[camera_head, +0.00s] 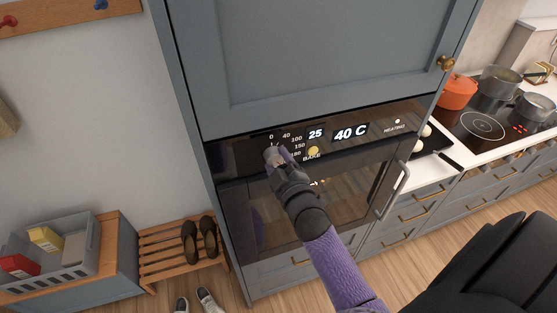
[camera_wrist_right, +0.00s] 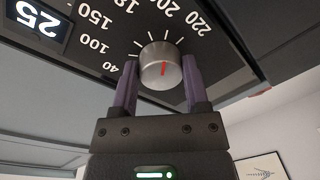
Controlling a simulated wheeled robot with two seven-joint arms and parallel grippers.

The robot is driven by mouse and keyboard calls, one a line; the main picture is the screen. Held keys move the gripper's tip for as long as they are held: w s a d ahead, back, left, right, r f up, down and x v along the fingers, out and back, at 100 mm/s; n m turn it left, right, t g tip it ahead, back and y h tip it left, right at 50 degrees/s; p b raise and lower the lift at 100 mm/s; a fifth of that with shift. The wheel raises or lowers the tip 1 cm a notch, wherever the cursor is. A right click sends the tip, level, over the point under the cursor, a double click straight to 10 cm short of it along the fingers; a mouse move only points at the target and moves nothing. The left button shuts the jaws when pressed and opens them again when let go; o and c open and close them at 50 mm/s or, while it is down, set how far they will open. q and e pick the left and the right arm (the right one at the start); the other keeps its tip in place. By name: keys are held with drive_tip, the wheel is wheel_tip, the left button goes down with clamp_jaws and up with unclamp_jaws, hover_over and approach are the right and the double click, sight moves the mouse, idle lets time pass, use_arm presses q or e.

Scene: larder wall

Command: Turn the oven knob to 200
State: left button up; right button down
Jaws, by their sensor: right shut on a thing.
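The oven knob (camera_wrist_right: 160,62) is a round silver dial with a red line, set in the black control panel. In the right wrist view the red line points down the picture, away from the 180, 200 and 220 marks at the top. My right gripper (camera_wrist_right: 160,78) has a purple finger on each side of the knob and is shut on it. In the head view my right gripper (camera_head: 276,156) covers most of the knob. The temperature display (camera_head: 350,132) reads 40 C. My left gripper is not in view.
The oven door (camera_head: 325,195) with its handle (camera_head: 394,191) is below the panel. A yellow button (camera_head: 313,151) marked BAKE is right of the knob. A hob (camera_head: 484,126) with pots stands at right. A shoe rack (camera_head: 170,258) and grey crate (camera_head: 75,270) are at lower left.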

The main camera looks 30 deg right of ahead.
drive_tip(key=shift+m, duration=0.6)
drive_tip(key=shift+c, duration=0.4)
unclamp_jaws()
drive_tip(key=s+a, duration=0.1)
drive_tip(key=s, duration=0.8)
drive_tip(key=shift+s+a, duration=0.35)
drive_tip(key=shift+a, duration=0.05)
drive_tip(key=shift+b, duration=0.3)
